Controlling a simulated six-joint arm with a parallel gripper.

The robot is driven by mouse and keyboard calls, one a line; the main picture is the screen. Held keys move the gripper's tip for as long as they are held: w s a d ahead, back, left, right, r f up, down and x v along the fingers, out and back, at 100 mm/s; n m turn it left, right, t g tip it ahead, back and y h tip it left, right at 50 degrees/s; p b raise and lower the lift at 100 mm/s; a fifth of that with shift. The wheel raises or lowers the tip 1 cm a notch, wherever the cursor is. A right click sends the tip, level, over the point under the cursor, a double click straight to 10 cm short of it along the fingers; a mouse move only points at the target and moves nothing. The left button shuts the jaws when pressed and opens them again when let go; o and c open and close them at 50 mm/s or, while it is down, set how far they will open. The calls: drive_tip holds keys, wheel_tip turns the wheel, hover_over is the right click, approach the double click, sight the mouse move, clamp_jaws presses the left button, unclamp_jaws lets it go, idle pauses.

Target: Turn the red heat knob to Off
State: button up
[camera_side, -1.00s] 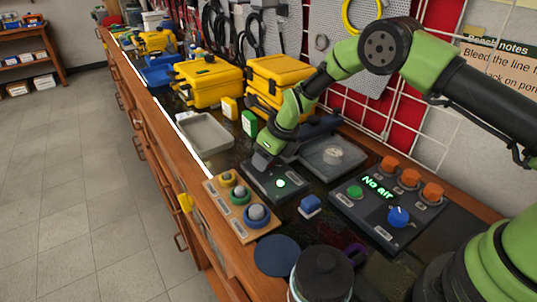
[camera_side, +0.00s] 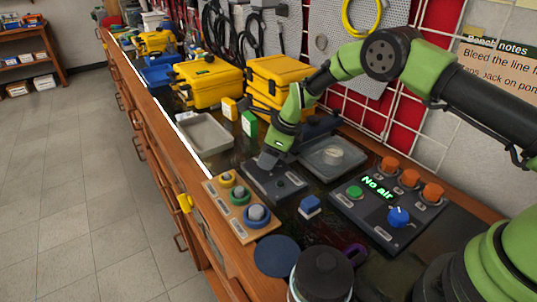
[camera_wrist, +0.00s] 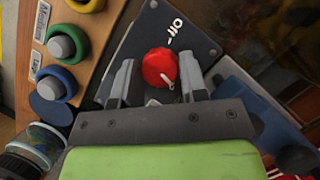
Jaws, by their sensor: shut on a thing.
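The red heat knob (camera_wrist: 158,64) sits on a dark panel (camera_wrist: 196,42) and is between my two fingers in the wrist view. A white mark shows on its lower right part, on the side away from the "Off" label (camera_wrist: 173,27). My gripper (camera_wrist: 157,73) is shut on the knob from both sides. In the side view my gripper (camera_side: 267,163) is down at the far left part of the dark panel (camera_side: 278,188) and hides the knob. The panel's small round lamp (camera_side: 281,183) is dark.
A wooden board with yellow, green and blue knobs (camera_side: 256,216) stands left of the panel. A grey tray (camera_side: 205,133) lies behind.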

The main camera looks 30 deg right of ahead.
drive_tip(key=o, duration=0.9)
drive_tip(key=v, duration=1)
